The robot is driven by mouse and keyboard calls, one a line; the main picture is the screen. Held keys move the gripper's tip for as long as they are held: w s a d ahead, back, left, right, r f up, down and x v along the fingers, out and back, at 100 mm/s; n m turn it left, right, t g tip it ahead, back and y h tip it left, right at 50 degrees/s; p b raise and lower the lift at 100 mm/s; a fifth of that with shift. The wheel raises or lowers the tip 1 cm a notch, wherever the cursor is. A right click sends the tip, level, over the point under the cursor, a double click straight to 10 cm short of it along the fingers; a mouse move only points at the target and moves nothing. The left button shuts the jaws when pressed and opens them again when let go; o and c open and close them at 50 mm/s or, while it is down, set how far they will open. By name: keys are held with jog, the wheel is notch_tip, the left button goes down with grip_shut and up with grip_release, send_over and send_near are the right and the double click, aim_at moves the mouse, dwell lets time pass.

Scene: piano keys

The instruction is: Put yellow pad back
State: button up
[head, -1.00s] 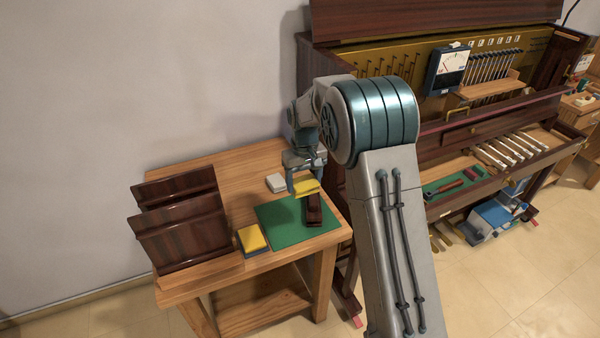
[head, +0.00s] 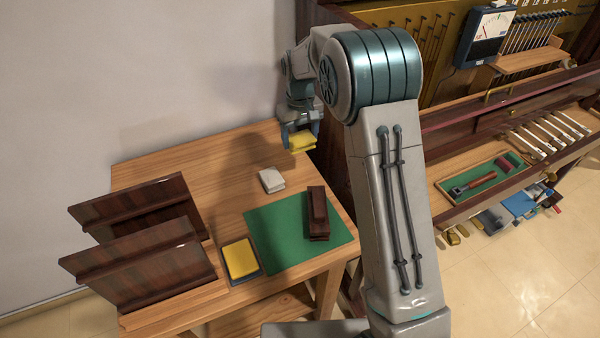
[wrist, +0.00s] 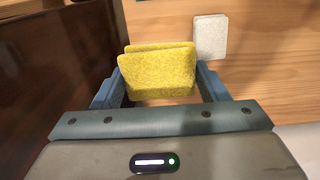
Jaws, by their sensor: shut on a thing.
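A yellow pad (head: 301,142) is held in my gripper (head: 300,138) above the back right part of the wooden table (head: 215,160). In the wrist view the yellow pad (wrist: 157,72) sits between the two blue fingers of my gripper (wrist: 160,85), which are shut on it. The pad looks folded or two-layered. A second yellow pad (head: 240,258) lies on a dark blue base at the table's front, left of the green mat (head: 268,255). A white pad (head: 271,180) lies on the table behind the mat; it also shows in the wrist view (wrist: 210,37).
A dark wooden block (head: 318,212) stands on the green mat. A dark wooden rack (head: 150,265) fills the table's left side. The open piano (head: 480,120), with a gauge (head: 490,25) and a tool tray (head: 485,182), is at right. The table's back left is bare.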

aim_at(301, 135)
jog(key=f, duration=0.1)
jog(key=w+f+b, duration=0.1)
jog(key=shift+f, duration=0.4)
notch_tip(301, 135, down, 9)
jog(key=shift+f, duration=0.2)
jog(key=shift+w+f, duration=0.1)
jog(key=shift+f, duration=0.1)
jog(key=o, duration=0.9)
jog(key=shift+o, duration=0.2)
jog(key=shift+r, duration=0.1)
